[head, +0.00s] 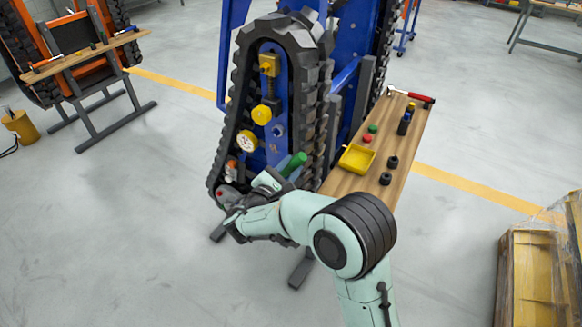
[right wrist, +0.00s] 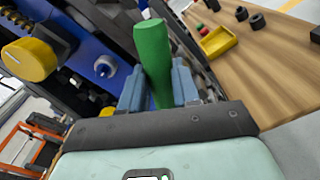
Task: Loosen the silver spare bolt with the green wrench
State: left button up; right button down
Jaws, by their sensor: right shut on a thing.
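The green wrench shows as a thick green handle (head: 294,164), also seen in the right wrist view (right wrist: 153,58). My right gripper (head: 270,182) is shut around this handle in front of the tracked carrier's lower part; its fingers (right wrist: 155,92) sit on either side of it. The wrench's working end is hidden, so I cannot tell whether it touches anything. A silver bolt (head: 279,130), which looks like the spare bolt, is on the blue side plate above the gripper; in the right wrist view the bolt (right wrist: 104,67) is left of the handle, apart from it. My left gripper is out of view.
The tracked carrier (head: 303,45) has yellow knobs (head: 261,115) and a white-faced gauge (head: 246,141). A wooden bench (head: 353,185) at right holds a yellow tray (head: 357,158), black sockets and a red-handled tool. A crate (head: 530,270) stands lower right.

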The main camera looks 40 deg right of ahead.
jog(key=shift+w+r+p, duration=0.1)
jog(key=shift+r+p, duration=0.05)
jog(key=shift+p, duration=0.15)
dwell(0.4)
jog(key=shift+s+f+b, duration=0.3)
jog(key=shift+s+b, duration=0.05)
jog(key=shift+b, duration=0.4)
jog(key=shift+v, duration=1.75)
